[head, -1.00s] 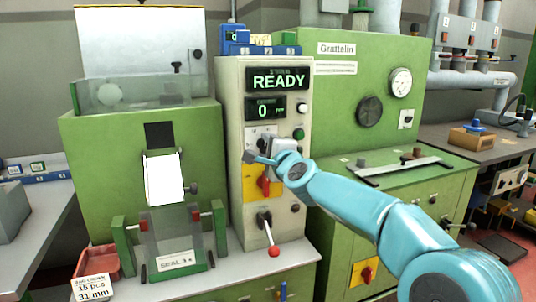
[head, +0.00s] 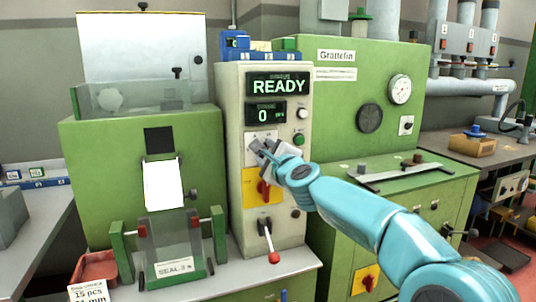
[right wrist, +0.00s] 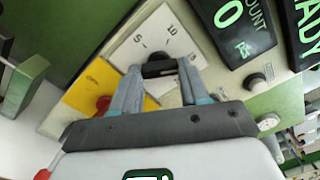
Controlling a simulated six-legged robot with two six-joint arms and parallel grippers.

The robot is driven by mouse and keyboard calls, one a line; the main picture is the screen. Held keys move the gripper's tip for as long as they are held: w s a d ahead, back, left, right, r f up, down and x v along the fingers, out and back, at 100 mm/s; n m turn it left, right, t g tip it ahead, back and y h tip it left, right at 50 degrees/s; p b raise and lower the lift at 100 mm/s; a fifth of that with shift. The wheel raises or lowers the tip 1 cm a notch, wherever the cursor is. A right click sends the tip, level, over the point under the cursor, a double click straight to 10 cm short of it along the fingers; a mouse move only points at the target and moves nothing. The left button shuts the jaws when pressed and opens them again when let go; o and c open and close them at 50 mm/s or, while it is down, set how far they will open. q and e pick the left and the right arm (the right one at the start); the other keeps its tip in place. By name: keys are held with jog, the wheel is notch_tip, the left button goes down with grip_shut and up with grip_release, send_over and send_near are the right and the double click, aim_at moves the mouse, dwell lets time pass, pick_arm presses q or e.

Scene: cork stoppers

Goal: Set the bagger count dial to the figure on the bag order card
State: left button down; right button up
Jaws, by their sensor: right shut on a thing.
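The bag order card (head: 88,292) at the lower left of the head view reads 15 pcs; its mm line is partly cut off. The count dial's white plate (right wrist: 165,30) has printed figures, partly hidden by my fingers; it also shows in the head view (head: 251,138). My right gripper (right wrist: 160,68) is shut on the dial's dark knob (right wrist: 158,70), one finger on each side. In the head view, this gripper (head: 262,148) covers most of the dial. The count display (head: 266,114) reads 0 pcs. My left gripper is not in view.
The display above (head: 278,84) reads READY. A red switch (head: 263,189) on a yellow plate sits just below the dial, and a red-tipped lever (head: 273,257) lower down. White and green buttons (head: 299,138) are to the right. A clear chute (head: 172,245) stands left.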

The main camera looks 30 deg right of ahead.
jog(key=o, duration=1.1)
jog(key=shift+c, duration=0.2)
jog(key=b+v, duration=0.1)
jog(key=v, duration=1.5)
jog(key=shift+s, duration=0.15)
